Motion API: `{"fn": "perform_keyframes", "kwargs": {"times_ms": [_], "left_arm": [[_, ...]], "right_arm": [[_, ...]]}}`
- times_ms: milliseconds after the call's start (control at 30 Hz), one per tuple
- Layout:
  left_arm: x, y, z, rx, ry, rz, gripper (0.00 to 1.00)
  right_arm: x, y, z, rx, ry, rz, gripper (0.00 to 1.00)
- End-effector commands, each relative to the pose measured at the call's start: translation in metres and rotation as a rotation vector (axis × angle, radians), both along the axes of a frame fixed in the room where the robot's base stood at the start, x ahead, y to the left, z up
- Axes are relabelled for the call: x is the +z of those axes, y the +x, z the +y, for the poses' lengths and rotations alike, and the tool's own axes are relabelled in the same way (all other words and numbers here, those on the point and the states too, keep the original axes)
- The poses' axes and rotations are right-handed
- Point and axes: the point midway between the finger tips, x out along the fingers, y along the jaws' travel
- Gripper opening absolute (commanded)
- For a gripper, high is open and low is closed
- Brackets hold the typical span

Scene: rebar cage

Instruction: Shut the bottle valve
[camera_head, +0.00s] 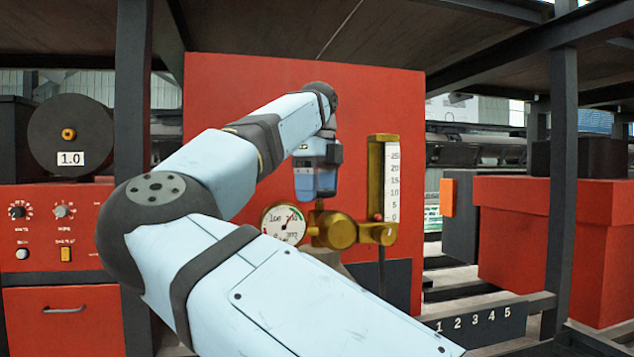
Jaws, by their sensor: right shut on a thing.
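My right arm reaches up from the bottom right and bends back to the brass regulator (337,231) in front of a red panel. My right gripper (317,199) points down just above the brass fitting left of the regulator body. It is shut on the bottle valve, whose handle is mostly hidden by the gripper. A round white pressure gauge (284,224) sits left of the valve. An upright brass flow meter (384,190) with a scale from 0 to 25 stands to the right. My forearm hides most of the bottle below. My left gripper is not in view.
A red machine with knobs (62,211) and a wire spool (72,135) stand at the left. Dark posts (562,170) frame the bay. A red box (560,240) stands at the right, near a rail numbered 1 to 5 (480,321).

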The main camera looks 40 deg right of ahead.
Motion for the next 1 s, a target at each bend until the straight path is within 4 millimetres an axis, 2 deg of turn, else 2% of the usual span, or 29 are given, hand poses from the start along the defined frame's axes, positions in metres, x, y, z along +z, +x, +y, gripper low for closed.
{"fn": "perform_keyframes", "kwargs": {"times_ms": [400,767,1000], "left_arm": [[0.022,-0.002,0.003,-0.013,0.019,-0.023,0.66],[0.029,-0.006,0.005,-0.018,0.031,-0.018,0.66],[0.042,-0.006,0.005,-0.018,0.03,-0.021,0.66]], "right_arm": [[0.003,0.0,-0.002,-0.394,-0.001,0.001,0.47],[0.003,0.0,-0.003,-0.736,-0.001,0.0,0.47],[0.002,-0.001,-0.004,-0.964,-0.001,0.0,0.47]]}}
